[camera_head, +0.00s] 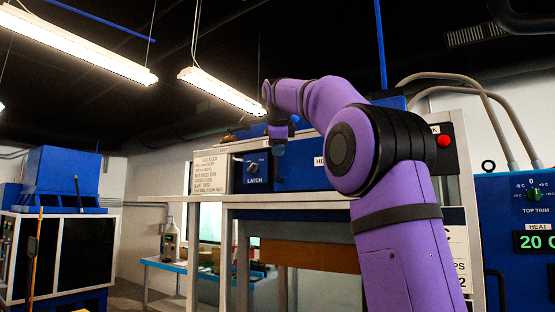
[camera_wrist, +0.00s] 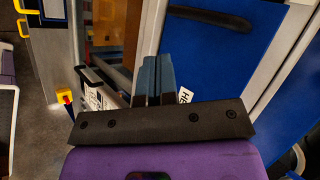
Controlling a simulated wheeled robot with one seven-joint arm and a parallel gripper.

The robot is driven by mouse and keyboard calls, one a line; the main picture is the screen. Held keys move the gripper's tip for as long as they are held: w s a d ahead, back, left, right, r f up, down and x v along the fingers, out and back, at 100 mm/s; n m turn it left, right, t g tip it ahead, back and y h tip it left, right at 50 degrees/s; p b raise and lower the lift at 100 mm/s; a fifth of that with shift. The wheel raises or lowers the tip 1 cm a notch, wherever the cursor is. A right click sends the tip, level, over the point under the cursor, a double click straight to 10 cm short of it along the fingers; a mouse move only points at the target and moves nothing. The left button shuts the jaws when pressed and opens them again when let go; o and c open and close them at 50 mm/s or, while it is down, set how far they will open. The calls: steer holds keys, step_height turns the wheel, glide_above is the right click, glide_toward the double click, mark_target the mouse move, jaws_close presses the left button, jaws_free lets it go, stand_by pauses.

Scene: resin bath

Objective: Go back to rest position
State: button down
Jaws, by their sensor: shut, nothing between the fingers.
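My purple arm rises from the lower right of the head view and bends over toward the middle. My gripper (camera_head: 279,149) hangs at its end, fingers down, in front of the blue panel marked LATCH. In the wrist view the two blue-grey fingers of my gripper (camera_wrist: 157,60) lie side by side, shut, with nothing visible between them. The gripper appears clear of surfaces, but its exact distance from the panel cannot be told.
A blue cabinet with a LATCH knob (camera_head: 252,168) stands on a pale bench frame (camera_head: 243,199). A white text sign (camera_head: 210,172) is left of it. A blue control panel with a green display (camera_head: 537,241) is at right. A blue machine (camera_head: 63,180) stands far left.

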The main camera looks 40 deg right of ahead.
steer(key=v, duration=0.4)
steer(key=shift+s+a+r, duration=0.1)
steer(key=shift+s+r, duration=0.1)
steer(key=shift+r, duration=0.05)
steer(key=shift+f, duration=0.1)
